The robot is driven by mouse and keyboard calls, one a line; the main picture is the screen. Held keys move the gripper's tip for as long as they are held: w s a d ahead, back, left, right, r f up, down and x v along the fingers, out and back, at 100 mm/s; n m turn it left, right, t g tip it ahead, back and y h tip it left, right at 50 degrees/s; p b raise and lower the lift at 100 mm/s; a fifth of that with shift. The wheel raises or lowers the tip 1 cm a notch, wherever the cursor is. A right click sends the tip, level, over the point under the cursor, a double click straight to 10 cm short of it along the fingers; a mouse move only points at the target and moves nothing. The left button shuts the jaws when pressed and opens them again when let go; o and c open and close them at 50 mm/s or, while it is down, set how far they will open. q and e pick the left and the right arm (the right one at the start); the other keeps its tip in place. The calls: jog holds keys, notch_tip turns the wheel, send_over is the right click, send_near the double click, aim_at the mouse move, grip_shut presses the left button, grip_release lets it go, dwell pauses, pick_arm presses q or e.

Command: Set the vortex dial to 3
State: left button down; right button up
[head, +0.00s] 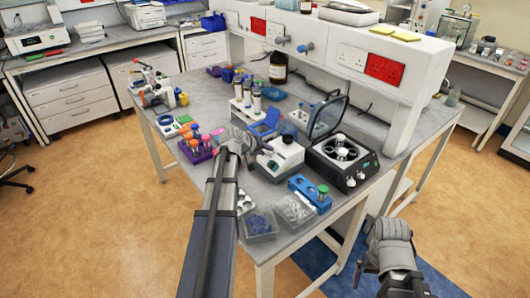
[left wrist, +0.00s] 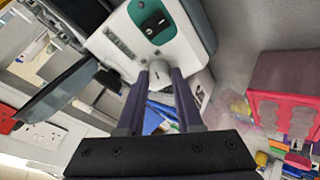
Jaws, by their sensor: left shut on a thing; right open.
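The vortex mixer (head: 281,160) is a white box-shaped device near the middle of the bench in the head view. In the left wrist view its white body (left wrist: 115,42), with a teal panel, fills the upper middle. My left gripper (head: 254,152) reaches it from the front left. In the left wrist view my left gripper's fingers (left wrist: 160,78) are shut on the small pale dial (left wrist: 160,72) on the mixer's side. The dial's numbers and setting cannot be read. My right gripper (head: 388,262) is open and empty, low at the right, off the bench and away from the mixer.
A black centrifuge (head: 366,178) with a raised lid stands right of the mixer. A blue tube rack (head: 303,190) and clear boxes (head: 261,222) are in front. A purple tube rack (head: 193,153) is at the left. A socket shelf (head: 340,42) runs along the back.

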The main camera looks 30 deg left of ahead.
pick_arm(q)
jog(key=shift+m, duration=1)
jog(key=c, duration=0.6)
grip_release()
jog(key=shift+o, duration=0.2)
jog(key=p+v, duration=0.4)
jog(key=v, duration=0.3)
jog(key=shift+s+a+r+p, duration=0.2)
jog(key=shift+s+p, duration=0.15)
